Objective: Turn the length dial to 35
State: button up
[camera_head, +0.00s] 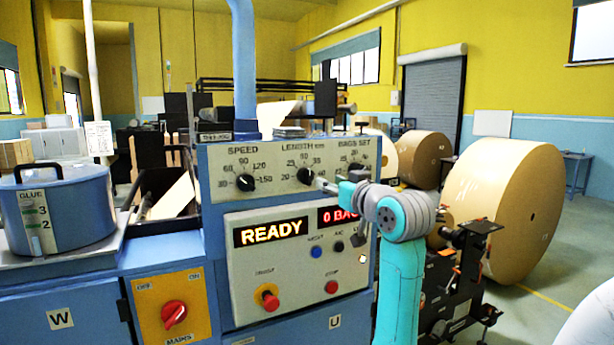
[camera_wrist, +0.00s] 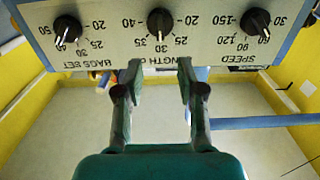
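The length dial (camera_head: 305,176) is a black round knob in the middle of the machine's top panel. In the wrist view the panel appears upside down, and the length dial (camera_wrist: 160,22) has its white pointer at about 30. My gripper (camera_head: 322,184) is in front of the panel, just right of and below the length dial in the head view. In the wrist view my gripper (camera_wrist: 160,65) is open, its two fingers apart with nothing between them. The dial lies beyond the fingertips, centred between them; I see no contact.
The speed dial (camera_head: 245,183) and bags set dial (camera_wrist: 68,28) flank the length dial. Below are a READY display (camera_head: 270,232), small buttons, a red knob (camera_head: 267,297) and the mains switch (camera_head: 174,314). A glue pot (camera_head: 65,215) stands left; a large kraft roll (camera_head: 505,210) stands right.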

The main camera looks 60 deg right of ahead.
aim_at(310, 174)
jog(key=x, duration=1)
jog(key=shift+w+d, duration=0.1)
jog(key=shift+w, duration=0.2)
grip_shut()
